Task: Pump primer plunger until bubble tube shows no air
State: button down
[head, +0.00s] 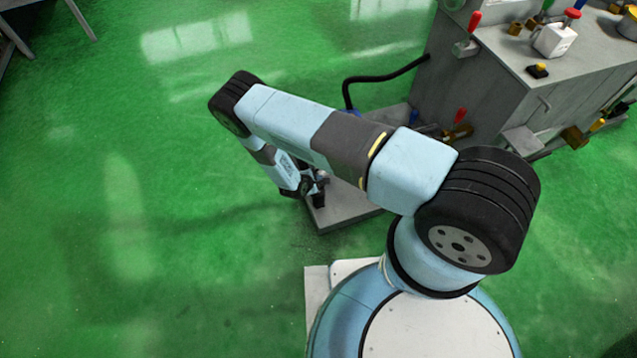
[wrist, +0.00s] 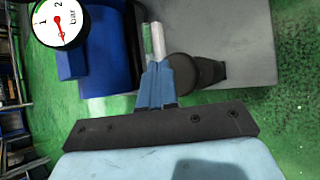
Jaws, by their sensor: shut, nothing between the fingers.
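My gripper (wrist: 154,56) is shut and empty in the wrist view, its narrow blue fingers together and pointing up the picture. Two pale strips, one greenish, show at the finger ends; I cannot tell whether either is the bubble tube. A dark rounded part (wrist: 194,70) lies just right of the fingers; I cannot tell whether it is the primer plunger or whether they touch it. A blue housing (wrist: 103,50) is left of the fingers. In the head view my gripper (head: 317,190) is low over a grey base plate (head: 345,208), and my arm hides most of the unit there.
A pressure gauge (wrist: 58,20) marked in bar is at the wrist view's top left. The grey grinder cabinet (head: 490,85) stands at the right, with a black hose (head: 385,76) running from it. The green floor (head: 130,180) at the left is clear.

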jog(key=shift+f, duration=1.95)
dwell(2.2)
jog(key=shift+r, duration=2.05)
jog(key=shift+r, duration=2.5)
